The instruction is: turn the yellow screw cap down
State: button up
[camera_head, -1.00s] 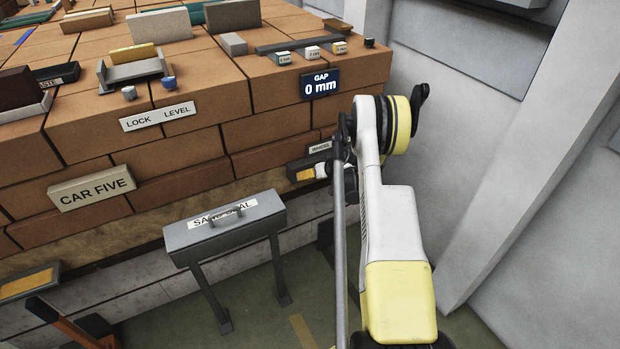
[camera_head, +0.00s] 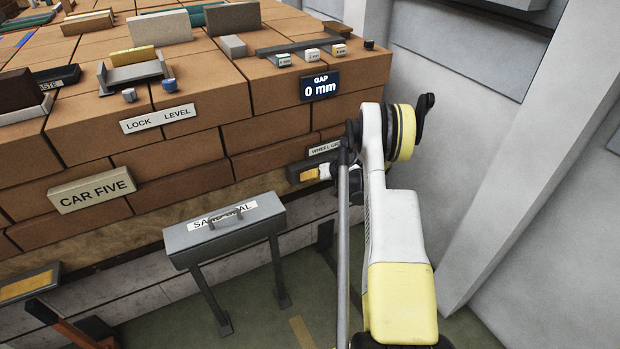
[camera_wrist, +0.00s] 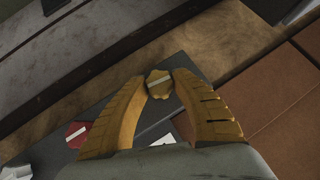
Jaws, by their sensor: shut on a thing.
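The yellow screw cap (camera_wrist: 159,84), a lobed knob with a pale stripe across its top, sits on a dark panel in the wrist view. My gripper (camera_wrist: 158,82) has its two ribbed yellow fingers closed around the cap, one tip on each side. In the head view my arm reaches to a dark box below the sign that reads WHEEL and part of a second word.
A red cap (camera_wrist: 77,133) with a pale stripe sits near my left finger. The grey stand (camera_head: 225,228) is left of my arm. The brick stack (camera_head: 180,150) fills the left; a display (camera_head: 320,86) reads GAP 0 mm. A grey wall (camera_head: 470,150) rises at right.

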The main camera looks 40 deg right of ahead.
jog(key=m+y, duration=0.1)
jog(key=y, duration=0.1)
jog(key=m+t+y, duration=0.1)
jog(key=y, duration=0.1)
jog(key=shift+d+f+t, duration=0.1)
jog(key=shift+t, duration=0.2)
jog(key=shift+m, duration=0.3)
dwell(0.3)
jog(key=o, duration=1.2)
jog(key=v, duration=1.2)
jog(key=shift+f, duration=0.1)
